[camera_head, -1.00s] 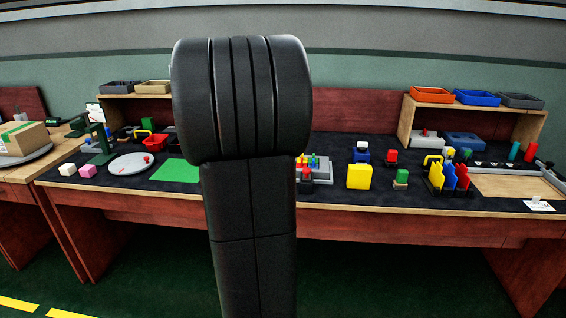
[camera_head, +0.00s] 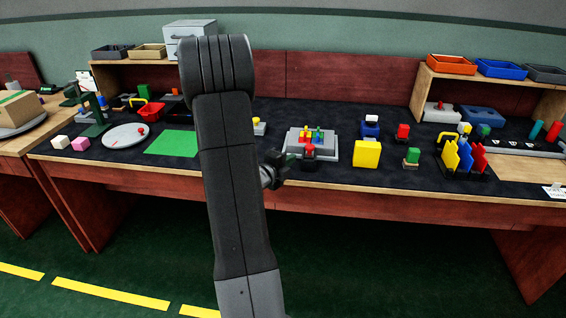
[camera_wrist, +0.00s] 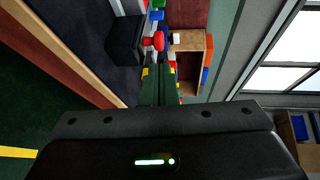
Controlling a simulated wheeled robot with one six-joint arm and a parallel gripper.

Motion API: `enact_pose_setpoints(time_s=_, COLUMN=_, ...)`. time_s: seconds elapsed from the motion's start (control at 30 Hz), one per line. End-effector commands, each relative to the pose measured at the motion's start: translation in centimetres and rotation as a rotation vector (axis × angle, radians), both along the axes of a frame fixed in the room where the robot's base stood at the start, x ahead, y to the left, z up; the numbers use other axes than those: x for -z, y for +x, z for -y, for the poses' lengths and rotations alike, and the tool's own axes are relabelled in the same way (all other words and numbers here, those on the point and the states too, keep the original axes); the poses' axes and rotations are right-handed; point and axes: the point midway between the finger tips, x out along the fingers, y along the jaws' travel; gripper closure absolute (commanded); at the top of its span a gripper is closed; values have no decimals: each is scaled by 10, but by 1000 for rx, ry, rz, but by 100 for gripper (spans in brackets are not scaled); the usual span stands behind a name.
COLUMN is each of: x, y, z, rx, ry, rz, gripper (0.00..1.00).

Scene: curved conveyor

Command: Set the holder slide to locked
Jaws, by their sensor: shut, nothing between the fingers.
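A grey fixture (camera_head: 329,148) with small red, yellow, green and blue pieces on top stands on the dark mat at the middle of the bench. A red knob (camera_head: 310,151) sits on a dark block at its front; I cannot read any lock marking, nor tell for sure that this is the holder slide. The wrist view shows a red knob (camera_wrist: 153,41) beside a black block (camera_wrist: 124,40), ahead of the fingers. My gripper (camera_head: 288,162) is left of the fixture near the bench's front edge, apart from it. Its fingers (camera_wrist: 159,84) are together and empty.
A yellow block (camera_head: 367,154) and a green-topped block (camera_head: 411,157) stand right of the fixture. A rack of coloured plates (camera_head: 465,158) is farther right. A green mat (camera_head: 172,143) and a round plate (camera_head: 126,136) lie left. My arm hides part of the bench.

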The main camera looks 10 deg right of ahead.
Motion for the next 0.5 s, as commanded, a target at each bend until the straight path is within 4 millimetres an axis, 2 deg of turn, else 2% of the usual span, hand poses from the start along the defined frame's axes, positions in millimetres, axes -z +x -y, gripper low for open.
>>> enact_pose_setpoints(time_s=0.2, x=7, y=33, z=32, rx=1, ry=-1, rz=-1, gripper=100)
enact_pose_setpoints(time_s=0.5, x=13, y=58, z=54, rx=-1, ry=-1, rz=-1, gripper=100)
